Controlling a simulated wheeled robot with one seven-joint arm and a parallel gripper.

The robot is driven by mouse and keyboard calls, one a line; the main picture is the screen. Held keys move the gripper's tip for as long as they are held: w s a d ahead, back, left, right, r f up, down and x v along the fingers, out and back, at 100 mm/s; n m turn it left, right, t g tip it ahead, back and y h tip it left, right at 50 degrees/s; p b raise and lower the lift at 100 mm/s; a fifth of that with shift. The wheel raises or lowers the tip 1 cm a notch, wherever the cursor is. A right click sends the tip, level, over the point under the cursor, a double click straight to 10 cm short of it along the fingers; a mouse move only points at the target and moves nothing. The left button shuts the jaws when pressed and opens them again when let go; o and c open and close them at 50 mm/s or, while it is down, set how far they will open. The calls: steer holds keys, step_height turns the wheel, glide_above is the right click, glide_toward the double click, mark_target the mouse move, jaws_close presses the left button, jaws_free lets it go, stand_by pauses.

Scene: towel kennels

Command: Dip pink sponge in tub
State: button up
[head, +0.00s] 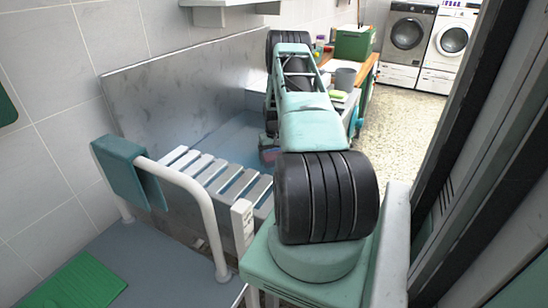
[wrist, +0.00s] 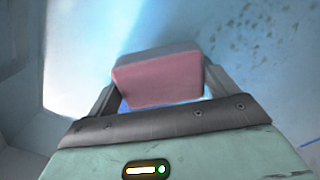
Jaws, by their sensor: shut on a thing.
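The pink sponge (wrist: 158,82) is a block with a pink face and a greyer upper side. My gripper (wrist: 160,76) is shut on it, with one finger at each side. In the head view my arm reaches away over the tub (head: 232,138), and a small pinkish patch of the sponge (head: 268,156) shows low beside the arm. The tub's pale blue inside (wrist: 75,60) fills the wrist view behind the sponge. Whether the sponge touches the water or the tub floor I cannot tell. My arm hides part of the tub.
A white slatted board (head: 208,172) lies at the tub's near end, beside a white rail (head: 192,188) with a teal pad. A grey metal panel (head: 185,85) stands left of the tub. Speckled floor (head: 415,115) is clear.

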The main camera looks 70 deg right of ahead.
steer(key=shift+r, duration=0.1)
step_height(320, 180, up, 13)
steer(key=p, duration=0.7)
stand_by(1.3)
step_height(320, 180, up, 6)
steer(key=p, duration=0.3)
stand_by(0.3)
